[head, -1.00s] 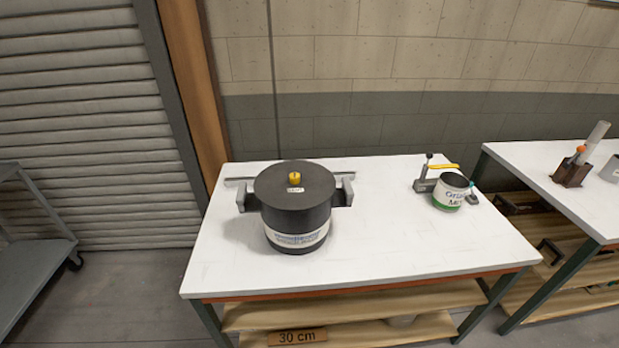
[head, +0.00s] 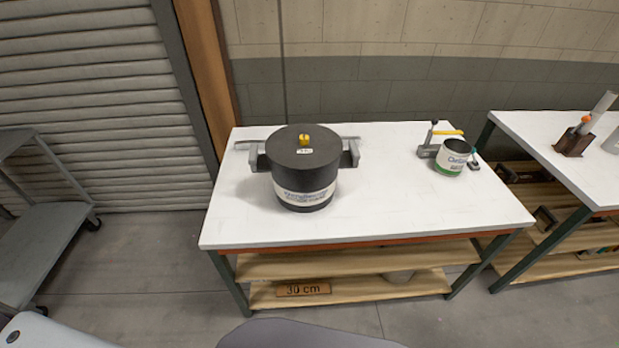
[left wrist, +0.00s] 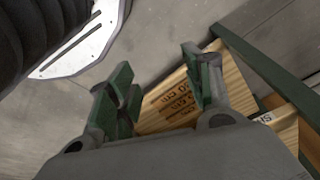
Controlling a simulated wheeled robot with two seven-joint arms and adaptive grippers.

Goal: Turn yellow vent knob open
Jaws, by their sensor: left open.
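The yellow vent knob (head: 304,139) sits on top of the lid of a dark round pot (head: 303,170). The pot stands upright on the white table (head: 400,220), between grey bracket arms. A small white label lies on the lid in front of the knob. My left gripper (left wrist: 160,88) shows in the left wrist view with its green fingers apart and nothing between them. It is low, over the wooden shelf and floor, well away from the knob. My right gripper is in neither view.
A white and green can (head: 451,158) and a clamp with a yellow handle (head: 446,132) stand at the table's right. A second table (head: 560,160) is further right. A grey cart (head: 45,225) stands at left.

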